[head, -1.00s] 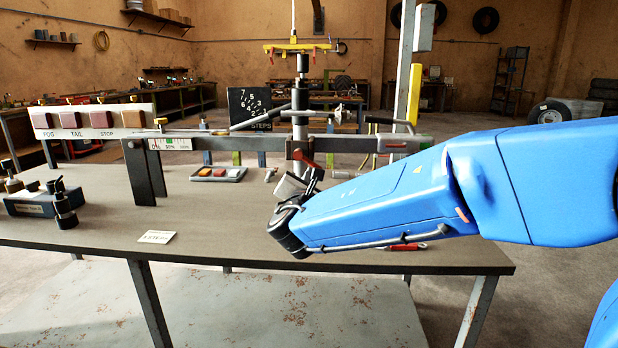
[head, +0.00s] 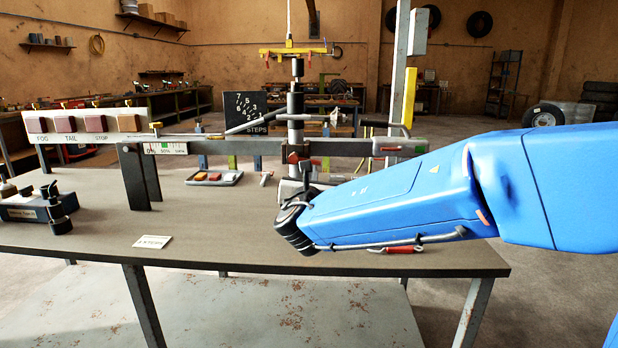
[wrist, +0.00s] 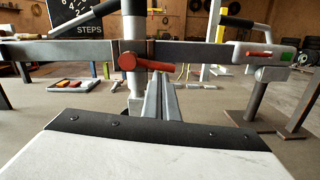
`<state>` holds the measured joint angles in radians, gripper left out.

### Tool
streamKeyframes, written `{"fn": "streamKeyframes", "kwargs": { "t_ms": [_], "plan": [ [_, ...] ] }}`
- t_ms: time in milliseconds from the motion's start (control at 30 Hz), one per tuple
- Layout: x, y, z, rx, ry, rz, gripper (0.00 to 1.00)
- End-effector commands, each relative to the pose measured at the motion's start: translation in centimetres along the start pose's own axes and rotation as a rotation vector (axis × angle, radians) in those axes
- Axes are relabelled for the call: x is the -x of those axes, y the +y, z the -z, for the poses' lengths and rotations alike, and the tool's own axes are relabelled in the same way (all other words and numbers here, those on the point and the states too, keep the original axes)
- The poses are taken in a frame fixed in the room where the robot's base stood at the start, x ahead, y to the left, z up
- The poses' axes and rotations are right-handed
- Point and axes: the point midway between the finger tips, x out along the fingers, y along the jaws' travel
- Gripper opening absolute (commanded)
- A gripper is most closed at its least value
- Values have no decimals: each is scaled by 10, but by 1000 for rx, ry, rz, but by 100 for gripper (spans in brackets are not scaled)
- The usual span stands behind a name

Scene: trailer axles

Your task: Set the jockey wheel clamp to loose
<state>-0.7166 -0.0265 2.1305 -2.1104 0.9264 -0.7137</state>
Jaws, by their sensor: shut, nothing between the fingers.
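The jockey wheel clamp has a red handle (wrist: 150,65) with a round red hub. In the wrist view the handle points right and slightly down from the hub, across the grey drawbar (wrist: 80,51) beside the upright jockey wheel tube (wrist: 134,25). In the head view the clamp handle (head: 294,157) is small, just above my wrist. My gripper (wrist: 160,80) is shut and empty. Its fingertips show just below the handle's right part; I cannot tell whether they touch it. In the head view my gripper is partly hidden by the wrist.
The drawbar runs across above the workbench (head: 200,230). A tray of coloured blocks (head: 214,178) lies behind it. A red-handled tool (head: 402,249) lies near my arm.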

Motion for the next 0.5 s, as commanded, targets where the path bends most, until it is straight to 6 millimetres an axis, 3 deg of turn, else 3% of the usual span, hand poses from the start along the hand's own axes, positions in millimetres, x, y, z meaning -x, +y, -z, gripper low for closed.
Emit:
{"fn": "streamKeyframes", "kwargs": {
  "t_ms": [500],
  "plan": [
    [0, -2, -9, 28, -1, -2, 0]
  ]
}}
